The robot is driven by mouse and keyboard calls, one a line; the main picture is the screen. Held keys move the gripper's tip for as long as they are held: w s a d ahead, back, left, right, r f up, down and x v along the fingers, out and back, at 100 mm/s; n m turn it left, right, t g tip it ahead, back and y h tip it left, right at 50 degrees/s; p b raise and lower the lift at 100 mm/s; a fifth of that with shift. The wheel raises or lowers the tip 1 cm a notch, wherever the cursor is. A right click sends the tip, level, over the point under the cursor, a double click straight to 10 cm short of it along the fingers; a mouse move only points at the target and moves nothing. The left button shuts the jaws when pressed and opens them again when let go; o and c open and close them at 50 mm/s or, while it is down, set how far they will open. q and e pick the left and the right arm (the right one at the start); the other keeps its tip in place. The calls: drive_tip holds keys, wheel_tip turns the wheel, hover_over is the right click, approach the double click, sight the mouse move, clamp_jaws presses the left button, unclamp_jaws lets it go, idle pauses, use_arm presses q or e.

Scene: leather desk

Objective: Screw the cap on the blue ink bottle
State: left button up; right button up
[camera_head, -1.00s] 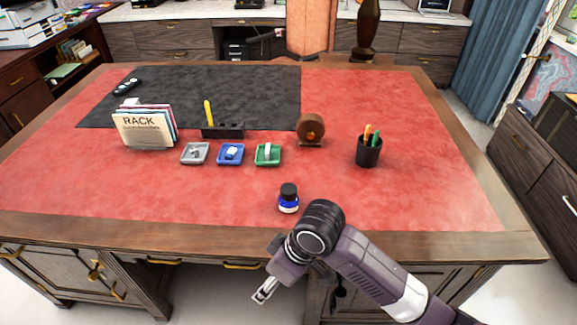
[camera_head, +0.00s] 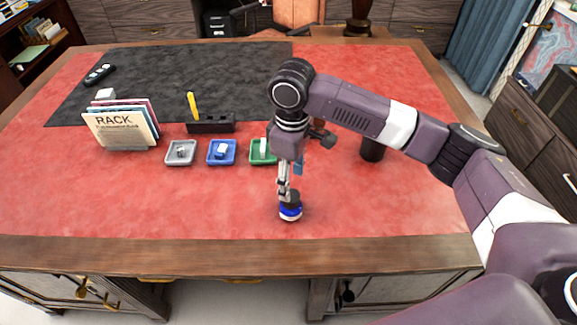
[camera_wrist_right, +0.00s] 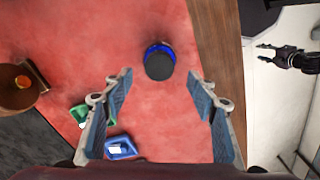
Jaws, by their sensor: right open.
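The blue ink bottle (camera_head: 290,213) stands upright on the red desktop near the front edge, with its black cap (camera_head: 292,198) on top. Whether the cap is threaded tight cannot be told. My right gripper (camera_head: 285,190) points down just above the bottle and partly covers the cap in the head view. In the right wrist view the right gripper (camera_wrist_right: 165,92) has its fingers wide apart and empty. The cap (camera_wrist_right: 159,65) shows there just beyond the fingertips, roughly between them.
Grey (camera_head: 181,152), blue (camera_head: 221,152) and green (camera_head: 259,151) trays stand behind the bottle. The red surface around the bottle is clear.

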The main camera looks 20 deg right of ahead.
sight(291, 190)
wheel_tip(291, 190, down, 4)
drive_tip(key=shift+f, duration=0.95)
drive_tip(key=shift+w, duration=0.1)
drive_tip(key=c, duration=1.2)
use_arm(q)
drive_tip(key=shift+s+r, duration=0.15)
drive_tip(key=shift+s, duration=1.1)
use_arm(e)
drive_tip(key=shift+o, duration=0.2)
use_arm(q)
drive_tip(key=shift+w+r+p, duration=0.15)
drive_tip(key=shift+w+p, duration=0.2)
drive_tip(key=shift+w, duration=0.05)
use_arm(e)
drive_tip(key=shift+f, duration=0.15)
